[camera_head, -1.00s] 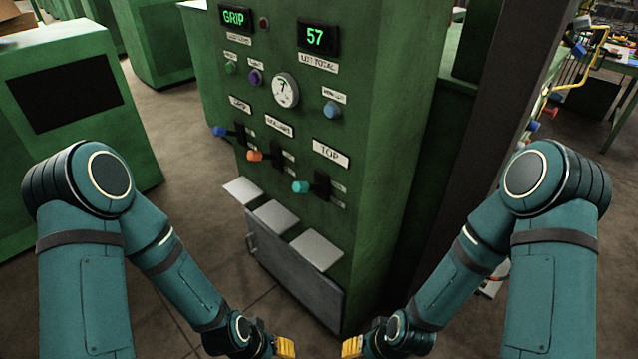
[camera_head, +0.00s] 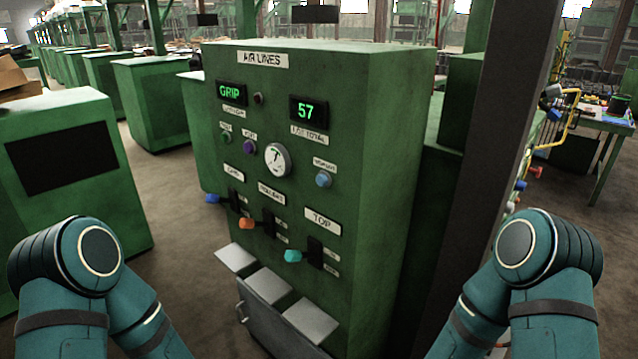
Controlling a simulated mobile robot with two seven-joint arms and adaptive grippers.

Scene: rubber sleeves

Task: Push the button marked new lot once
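A green control cabinet (camera_head: 380,190) headed AIR LINES stands in front of me. A light blue round button (camera_head: 323,179) is on its front, right of the gauge. The small label (camera_head: 325,165) above this button is blurred; it may read new lot. Above it, the lot total display (camera_head: 308,111) shows 57. A green button (camera_head: 225,137) and a purple button (camera_head: 249,147) sit further left, also with small labels. Both my grippers are below the picture, so their state is hidden. Nothing touches the buttons.
A round gauge (camera_head: 278,160) and a GRIP display (camera_head: 231,93) are on the panel. Blue (camera_head: 213,198), orange (camera_head: 247,223) and teal (camera_head: 293,256) lever knobs stick out below. Grey plates (camera_head: 310,320) project lower down. A dark post (camera_head: 490,150) stands to the right.

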